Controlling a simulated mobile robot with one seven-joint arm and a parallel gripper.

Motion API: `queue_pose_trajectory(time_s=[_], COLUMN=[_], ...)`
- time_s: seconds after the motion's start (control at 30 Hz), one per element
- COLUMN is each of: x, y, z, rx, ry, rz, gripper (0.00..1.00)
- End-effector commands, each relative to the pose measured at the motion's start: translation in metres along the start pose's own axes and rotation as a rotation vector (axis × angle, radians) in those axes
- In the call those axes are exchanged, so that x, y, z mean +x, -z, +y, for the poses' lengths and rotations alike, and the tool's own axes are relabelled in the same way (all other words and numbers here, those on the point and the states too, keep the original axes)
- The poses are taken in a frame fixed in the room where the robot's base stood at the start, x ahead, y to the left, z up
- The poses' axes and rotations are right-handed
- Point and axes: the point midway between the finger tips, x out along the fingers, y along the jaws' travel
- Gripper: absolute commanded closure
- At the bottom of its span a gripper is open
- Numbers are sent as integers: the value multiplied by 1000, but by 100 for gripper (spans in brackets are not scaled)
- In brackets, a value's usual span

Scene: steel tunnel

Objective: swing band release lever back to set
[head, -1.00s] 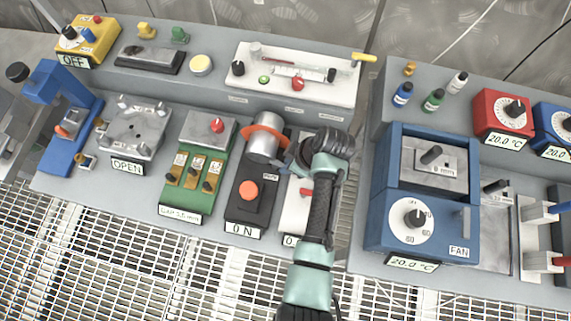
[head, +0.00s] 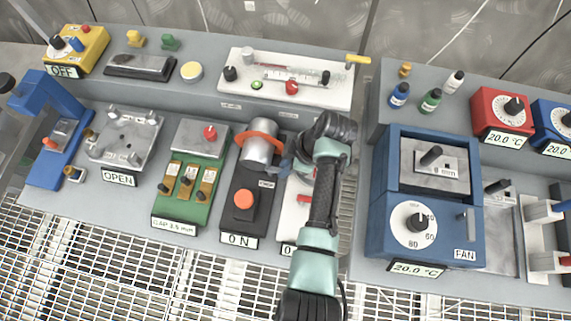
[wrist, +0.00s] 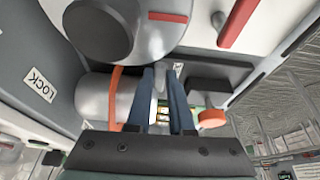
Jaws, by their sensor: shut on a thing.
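A silver cylinder (head: 257,154) with an orange band (head: 262,137) around it lies on a black-based unit labelled ON. In the wrist view the cylinder (wrist: 95,98) and its band (wrist: 114,95) are just left of my fingers. My gripper (wrist: 166,85) is low beside the cylinder, its two dark blue fingers close together. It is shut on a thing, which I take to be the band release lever. The lever is mostly hidden between and behind the fingers. In the head view my gripper (head: 287,168) is partly covered by my wrist.
An orange button (head: 244,199) stands on the black base near my fingers. A white unit with a red handle (head: 304,199) lies under my arm. A green unit (head: 183,198) is to the left and a blue FAN box (head: 381,216) to the right.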

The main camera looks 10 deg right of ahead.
Motion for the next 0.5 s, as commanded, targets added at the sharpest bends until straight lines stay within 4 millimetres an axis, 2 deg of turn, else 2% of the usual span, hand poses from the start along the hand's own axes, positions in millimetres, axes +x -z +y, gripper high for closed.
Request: queue_pose_trajectory(time_s=[0.03,0.07,0.2,0.23,0.5], x=[0,0,0,0,0], y=[-1,-1,0,0,0], z=[0,0,0,0,0], rx=[-2,-2,-1,-1,0], ry=[1,1,0,0,-1], rz=[-3,-3,-2,-2,-1], gripper=[100,78,53,50,50])
